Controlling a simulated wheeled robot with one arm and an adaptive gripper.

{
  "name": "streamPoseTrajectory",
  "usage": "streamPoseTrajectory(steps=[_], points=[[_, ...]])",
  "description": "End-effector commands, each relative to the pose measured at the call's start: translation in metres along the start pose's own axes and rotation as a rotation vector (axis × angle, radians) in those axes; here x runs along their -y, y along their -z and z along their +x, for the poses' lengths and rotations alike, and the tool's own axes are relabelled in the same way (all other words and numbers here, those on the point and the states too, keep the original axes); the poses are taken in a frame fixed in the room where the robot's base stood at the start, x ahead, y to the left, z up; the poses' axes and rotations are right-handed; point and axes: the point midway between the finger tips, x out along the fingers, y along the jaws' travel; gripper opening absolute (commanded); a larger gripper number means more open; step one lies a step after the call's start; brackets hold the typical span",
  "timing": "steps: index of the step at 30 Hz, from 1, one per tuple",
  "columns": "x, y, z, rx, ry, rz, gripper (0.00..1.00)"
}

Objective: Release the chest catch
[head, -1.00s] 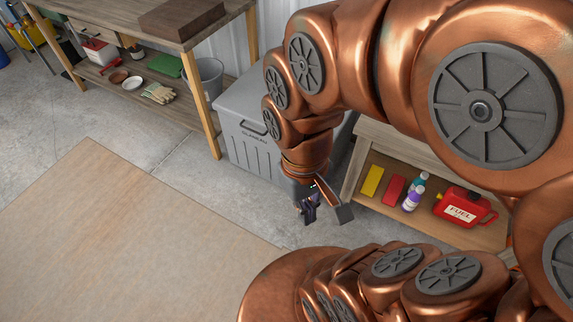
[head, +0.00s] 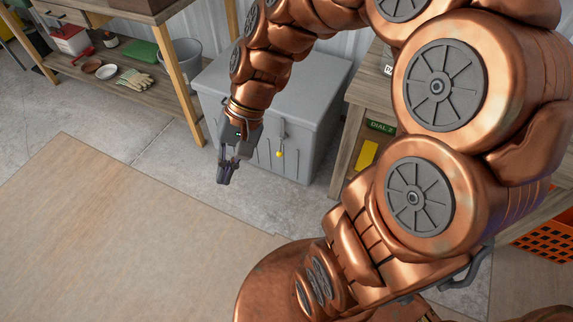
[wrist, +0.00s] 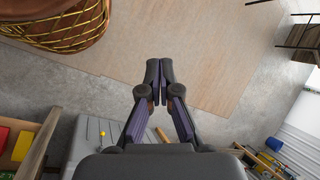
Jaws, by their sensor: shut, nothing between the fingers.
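The grey chest (head: 305,110) stands against the wall between the workbench and the wooden shelf unit. A small catch with a yellow knob (head: 279,154) hangs on its front face, and the yellow knob also shows in the wrist view (wrist: 102,133) at the chest's edge. My gripper (head: 222,182) is in front of the chest, to the left of the catch and apart from it. Its fingers point down and are shut with nothing between them; in the wrist view the fingertips (wrist: 160,62) meet over the floor. My arm hides the chest's left front part.
A wooden workbench (head: 187,75) with a lower shelf stands to the left, a grey bucket (head: 186,58) beside it. A wooden shelf unit (head: 350,140) stands close on the chest's right. A flat tan board (head: 110,230) lies on the floor in front, with open floor around it.

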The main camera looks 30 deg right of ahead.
Motion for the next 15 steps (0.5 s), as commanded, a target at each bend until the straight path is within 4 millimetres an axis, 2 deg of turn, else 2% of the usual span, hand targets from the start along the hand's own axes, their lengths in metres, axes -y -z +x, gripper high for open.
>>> streamPoseTrajectory(steps=[1,3,8,11,15], points=[[-0.004,0.021,0.020,0.008,0.048,0.047,0.00],[-0.002,0.045,0.032,0.015,0.120,0.116,0.00],[-0.003,0.105,0.054,0.020,0.281,0.279,0.00],[-0.011,0.145,0.068,0.028,0.381,0.392,0.00],[-0.033,0.205,0.084,0.025,0.520,0.559,0.00]])
